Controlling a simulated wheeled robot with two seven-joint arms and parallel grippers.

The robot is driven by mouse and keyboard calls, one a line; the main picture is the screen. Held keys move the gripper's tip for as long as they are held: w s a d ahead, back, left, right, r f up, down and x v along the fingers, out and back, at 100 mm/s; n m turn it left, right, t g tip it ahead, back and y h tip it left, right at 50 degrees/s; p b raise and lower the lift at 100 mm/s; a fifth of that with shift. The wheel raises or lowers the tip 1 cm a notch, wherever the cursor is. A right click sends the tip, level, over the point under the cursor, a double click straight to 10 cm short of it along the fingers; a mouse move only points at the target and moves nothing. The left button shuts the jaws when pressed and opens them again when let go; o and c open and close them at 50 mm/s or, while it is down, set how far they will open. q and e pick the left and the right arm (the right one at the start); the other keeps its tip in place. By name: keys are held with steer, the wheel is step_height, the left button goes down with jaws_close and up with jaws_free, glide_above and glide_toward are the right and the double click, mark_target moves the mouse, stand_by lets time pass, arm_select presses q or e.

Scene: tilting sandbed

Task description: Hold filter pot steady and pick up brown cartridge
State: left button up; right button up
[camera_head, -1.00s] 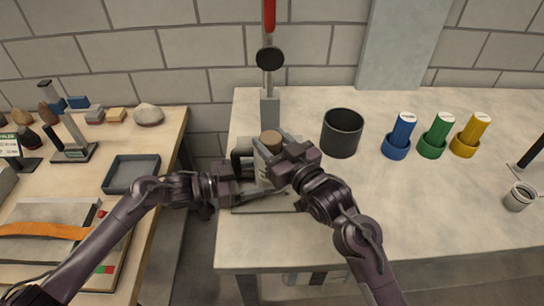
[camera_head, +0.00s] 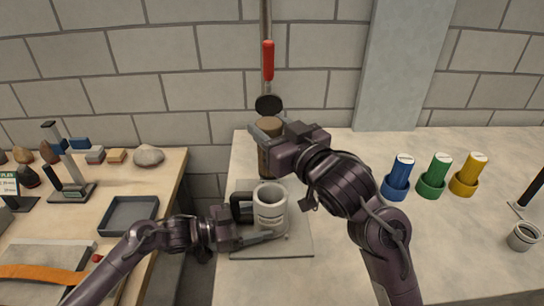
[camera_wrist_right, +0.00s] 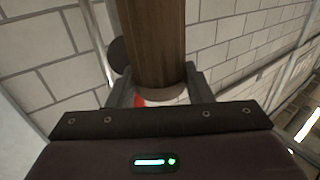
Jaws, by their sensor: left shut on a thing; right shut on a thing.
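The filter pot (camera_head: 271,212), a pale grey cup with a dark handle at its left, stands upright on a grey plate. My left gripper (camera_head: 246,228) is shut on it at its left side, by the handle; the exact contact is hard to see. The brown cartridge (camera_head: 268,158) is upright above and behind the pot, clear of its rim. My right gripper (camera_head: 272,140) is shut on the cartridge, and its fingers hide part of it. The right wrist view also shows the cartridge (camera_wrist_right: 155,45) between the fingers.
A red-handled lever with a black disc (camera_head: 268,105) stands close behind the cartridge. Blue (camera_head: 396,180), green (camera_head: 433,178) and yellow (camera_head: 468,176) cartridges stand in cups at the right. A grey tray (camera_head: 107,227) lies on the left table, across a gap.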

arm_select(q)
steer(key=shift+w+a, duration=0.3)
steer(key=shift+w, duration=0.05)
arm_select(e)
steer(key=shift+r, duration=1.55)
arm_select(q)
steer(key=o, duration=0.9)
steer(key=shift+w+f, duration=0.15)
steer(key=shift+c, duration=0.2)
arm_select(e)
steer(key=shift+w+f, duration=0.25)
steer(key=shift+w, duration=0.15)
arm_select(q)
steer(key=shift+d, duration=0.1)
arm_select(e)
steer(key=shift+a, duration=0.1)
steer(key=shift+s+r, duration=0.1)
steer(key=shift+s, duration=0.05)
